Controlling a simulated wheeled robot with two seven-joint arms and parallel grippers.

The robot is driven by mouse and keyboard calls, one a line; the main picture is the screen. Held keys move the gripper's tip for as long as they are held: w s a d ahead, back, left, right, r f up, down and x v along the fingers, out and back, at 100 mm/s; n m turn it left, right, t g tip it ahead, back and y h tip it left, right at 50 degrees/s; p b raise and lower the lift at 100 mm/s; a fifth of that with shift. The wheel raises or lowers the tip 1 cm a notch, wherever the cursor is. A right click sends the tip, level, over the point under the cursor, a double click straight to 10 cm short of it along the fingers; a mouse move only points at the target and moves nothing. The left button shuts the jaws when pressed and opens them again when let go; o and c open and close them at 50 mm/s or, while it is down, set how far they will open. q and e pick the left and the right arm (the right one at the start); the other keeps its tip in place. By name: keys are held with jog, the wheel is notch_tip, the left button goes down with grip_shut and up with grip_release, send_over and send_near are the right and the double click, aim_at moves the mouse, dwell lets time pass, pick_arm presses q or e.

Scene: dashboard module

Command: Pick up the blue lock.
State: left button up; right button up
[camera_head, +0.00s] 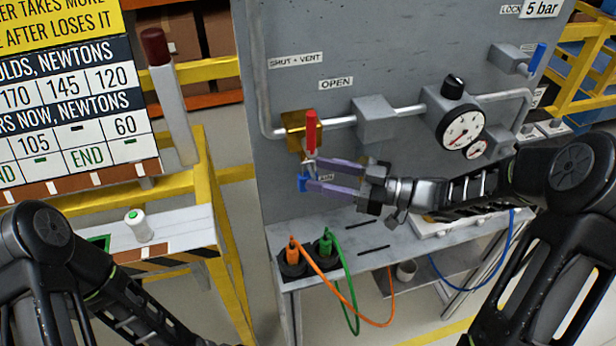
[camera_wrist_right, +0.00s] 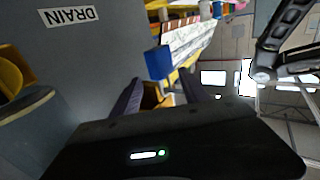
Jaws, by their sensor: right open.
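The blue lock (camera_head: 303,184) is a small blue block below the red valve handle (camera_head: 311,131) at the grey panel. A thin pale metal piece shows just above it. My right gripper (camera_head: 314,173) is open, its two purple fingers pointing left at the lock. The lower fingertip overlaps the lock's edge in the head view; I cannot tell if they touch. In the right wrist view the blue lock (camera_wrist_right: 158,63) shows beyond the fingertips, roughly between the fingers (camera_wrist_right: 157,92). Only links of my left arm show; its gripper is out of view.
A brass valve body (camera_head: 295,130) and grey pipe stand by the lock. A gauge (camera_head: 461,130) is to the right. Below, a shelf (camera_head: 355,262) holds orange and green plugs with cables. A yellow-framed stand (camera_head: 205,200) is left, with a gap before the panel.

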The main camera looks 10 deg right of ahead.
dwell(0.4)
grip_shut()
dwell(0.4)
